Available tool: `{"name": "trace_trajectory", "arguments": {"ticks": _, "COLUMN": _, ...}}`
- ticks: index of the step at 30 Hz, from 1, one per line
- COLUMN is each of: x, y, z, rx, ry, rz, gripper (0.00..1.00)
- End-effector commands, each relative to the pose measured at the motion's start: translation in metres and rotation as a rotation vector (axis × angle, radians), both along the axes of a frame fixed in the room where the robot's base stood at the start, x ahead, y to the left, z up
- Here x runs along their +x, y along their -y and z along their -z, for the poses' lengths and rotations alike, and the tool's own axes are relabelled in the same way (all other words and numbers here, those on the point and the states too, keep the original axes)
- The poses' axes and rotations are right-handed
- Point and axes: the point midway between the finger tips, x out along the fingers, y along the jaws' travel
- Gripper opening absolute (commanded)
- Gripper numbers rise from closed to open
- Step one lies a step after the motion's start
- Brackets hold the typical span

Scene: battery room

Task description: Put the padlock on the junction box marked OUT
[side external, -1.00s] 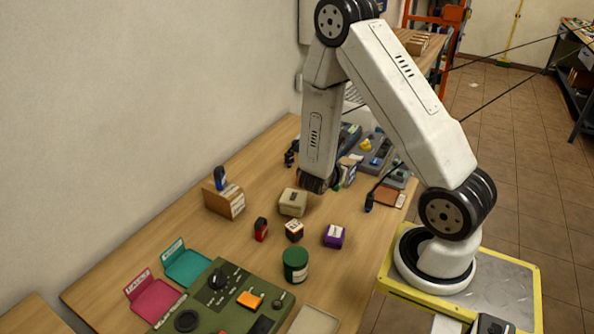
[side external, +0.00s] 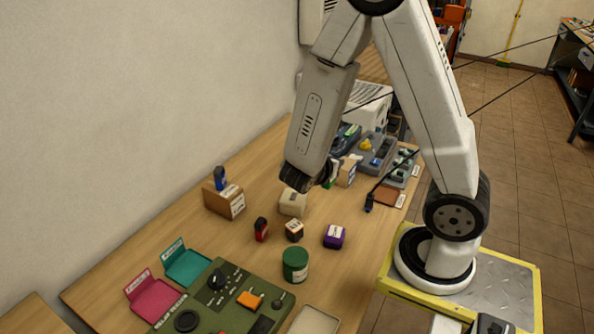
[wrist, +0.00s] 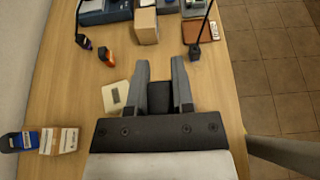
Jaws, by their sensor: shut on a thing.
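My gripper (wrist: 160,72) points down over the table in the wrist view, its two grey fingers closed on a dark block (wrist: 158,97). I cannot tell for sure whether this block is the padlock. In the side view the gripper's tips are mostly hidden behind my wrist. A beige box (side external: 293,201) with a dark panel on top is on the table just below and in front of my wrist; it also shows left of the fingers in the wrist view (wrist: 116,97). No OUT marking is readable in either view.
A wooden block (side external: 224,202) with a white label holds a blue-handled item (side external: 220,178). A red item (side external: 261,229), a small white-topped cube (side external: 294,230), a purple box (side external: 334,236) and a green canister (side external: 295,264) stand nearer. Pink (side external: 153,300) and teal (side external: 187,267) trays lie front left.

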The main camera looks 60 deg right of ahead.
Motion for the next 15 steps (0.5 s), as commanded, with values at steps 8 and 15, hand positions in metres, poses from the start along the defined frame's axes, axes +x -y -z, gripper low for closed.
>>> {"name": "trace_trajectory", "arguments": {"ticks": 8, "x": 0.013, "y": 0.006, "z": 0.007, "rx": -0.001, "ry": 0.000, "rz": 0.001, "gripper": 0.00}}
{"name": "trace_trajectory", "arguments": {"ticks": 15, "x": 0.044, "y": 0.020, "z": 0.022, "rx": -0.001, "ry": -0.001, "rz": 0.002, "gripper": 0.00}}
